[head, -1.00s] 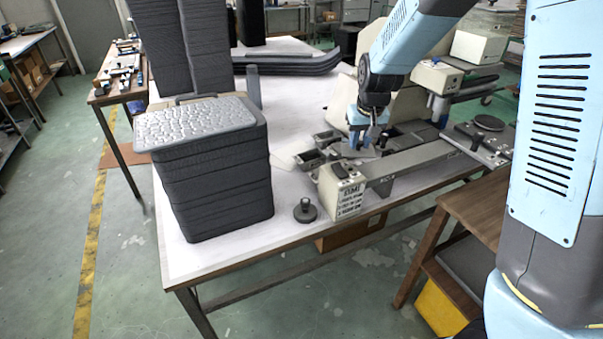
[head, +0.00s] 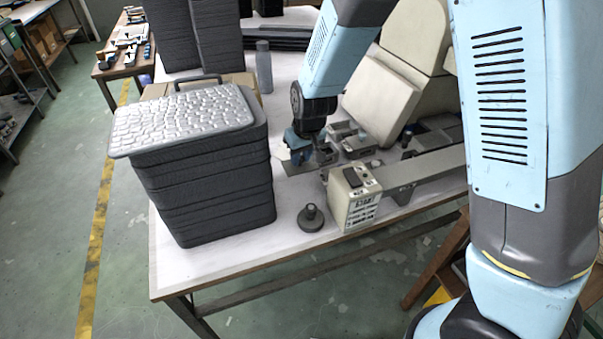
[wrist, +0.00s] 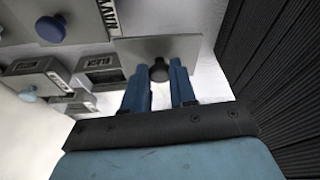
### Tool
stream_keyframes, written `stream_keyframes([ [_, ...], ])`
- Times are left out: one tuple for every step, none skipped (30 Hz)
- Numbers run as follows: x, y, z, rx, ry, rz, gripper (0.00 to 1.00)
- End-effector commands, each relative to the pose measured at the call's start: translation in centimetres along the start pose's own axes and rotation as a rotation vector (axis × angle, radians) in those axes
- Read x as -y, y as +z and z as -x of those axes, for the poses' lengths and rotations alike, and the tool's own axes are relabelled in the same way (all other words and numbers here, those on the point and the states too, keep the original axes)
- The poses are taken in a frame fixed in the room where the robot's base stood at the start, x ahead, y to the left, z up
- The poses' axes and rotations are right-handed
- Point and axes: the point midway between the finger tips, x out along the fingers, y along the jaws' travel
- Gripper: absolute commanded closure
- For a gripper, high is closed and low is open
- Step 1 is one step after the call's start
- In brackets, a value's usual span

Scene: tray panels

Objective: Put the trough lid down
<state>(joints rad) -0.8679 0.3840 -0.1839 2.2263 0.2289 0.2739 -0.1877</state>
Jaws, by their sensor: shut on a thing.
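My gripper (head: 300,154) is shut on the dark knob (wrist: 159,70) of a flat grey lid. The lid (wrist: 190,50) shows as a thin plate beyond my blue fingers (wrist: 160,82) in the wrist view. In the head view the lid (head: 297,168) is left of the trough parts, over the white table. I cannot tell whether it touches the table. Small open grey compartments (wrist: 100,76) with labels lie left of the lid in the wrist view, and they show beside my gripper in the head view (head: 345,131).
A tall stack of dark ribbed panels (head: 205,195) with a pebbled grey top (head: 185,115) stands left. A dark round knobbed piece (head: 310,217) and a cream machine box (head: 354,195) are near the front edge. White table (head: 240,243) is bare in front of the stack.

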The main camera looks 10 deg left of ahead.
Motion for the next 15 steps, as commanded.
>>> stream_keyframes([
  [0.1, 0.3, -0.8, 0.003, -0.001, 0.002, 1.0],
  [0.2, 0.4, -1.2, 0.003, -0.001, 0.004, 1.0],
  [0.3, 0.4, -1.6, 0.002, -0.001, 0.006, 1.0],
  [0.4, 0.5, -1.8, 0.001, -0.002, 0.007, 1.0],
  [0.5, 0.5, -2.0, 0.001, -0.002, 0.008, 1.0],
  [0.5, 0.6, -2.1, 0.0, -0.003, 0.008, 1.0],
  [0.5, 0.6, -2.2, 0.0, -0.003, 0.008, 1.0],
  [0.6, 0.6, -2.4, 0.0, -0.003, 0.008, 1.0],
  [0.6, 0.7, -2.6, 0.0, -0.003, 0.009, 1.0],
  [0.5, 0.7, -2.8, 0.0, -0.002, 0.009, 1.0],
  [0.5, 0.8, -3.1, 0.002, -0.002, 0.009, 1.0],
  [0.5, 1.0, -3.5, 0.003, -0.002, 0.009, 1.0],
  [0.5, 1.1, -3.9, 0.003, -0.002, 0.009, 1.0],
  [0.5, 1.2, -4.3, 0.003, -0.002, 0.009, 1.0],
  [0.6, 1.4, -4.8, 0.004, -0.002, 0.009, 1.0],
])
